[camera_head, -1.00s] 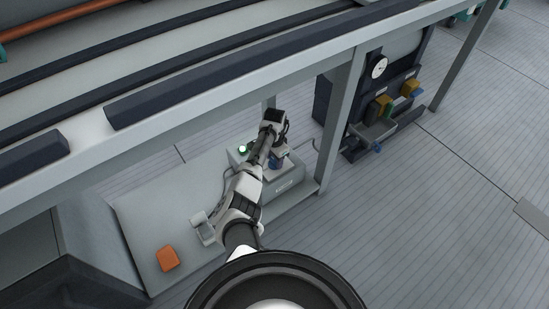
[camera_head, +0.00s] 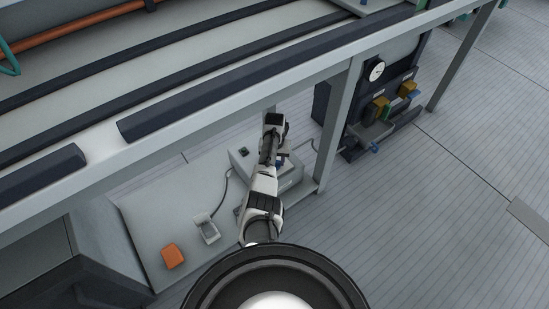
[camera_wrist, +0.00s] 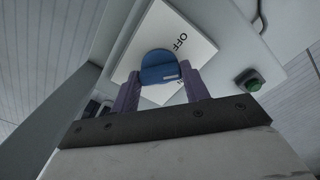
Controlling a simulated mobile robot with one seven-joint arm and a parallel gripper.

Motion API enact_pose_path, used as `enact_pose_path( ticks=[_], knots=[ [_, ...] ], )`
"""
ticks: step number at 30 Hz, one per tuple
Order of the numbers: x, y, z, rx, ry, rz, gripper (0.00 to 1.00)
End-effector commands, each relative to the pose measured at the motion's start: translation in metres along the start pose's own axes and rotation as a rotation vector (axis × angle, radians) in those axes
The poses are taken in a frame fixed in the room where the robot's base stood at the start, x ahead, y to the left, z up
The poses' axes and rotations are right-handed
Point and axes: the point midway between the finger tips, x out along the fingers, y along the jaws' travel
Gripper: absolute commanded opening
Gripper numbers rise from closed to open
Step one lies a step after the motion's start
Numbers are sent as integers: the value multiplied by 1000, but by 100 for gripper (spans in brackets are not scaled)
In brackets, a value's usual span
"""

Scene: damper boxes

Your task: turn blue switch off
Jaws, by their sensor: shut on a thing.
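The blue switch (camera_wrist: 160,67) is a rounded knob on a white plate (camera_wrist: 186,22) in the wrist view. The plate reads "OFF" beside the knob; a second label is mostly hidden by a finger. My gripper (camera_wrist: 160,82) has its two purple fingers on either side of the knob, shut on it. A small pale mark shows at the knob's right edge; I cannot tell its exact setting. In the head view the grey switch box (camera_head: 241,164) stands on a low shelf, with my arm hiding much of it and the knob.
A green button (camera_wrist: 249,80) sits right of the plate in the wrist view. A post (camera_head: 338,130) and dark equipment (camera_head: 378,124) stand to the right.

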Motion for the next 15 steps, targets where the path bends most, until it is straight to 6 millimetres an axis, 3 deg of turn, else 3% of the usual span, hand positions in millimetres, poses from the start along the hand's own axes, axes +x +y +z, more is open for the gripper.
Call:
enact_pose_path(
  ticks=[15],
  knots=[
    [0, 1, 0, -469, -2, 1, 23]
  ],
)
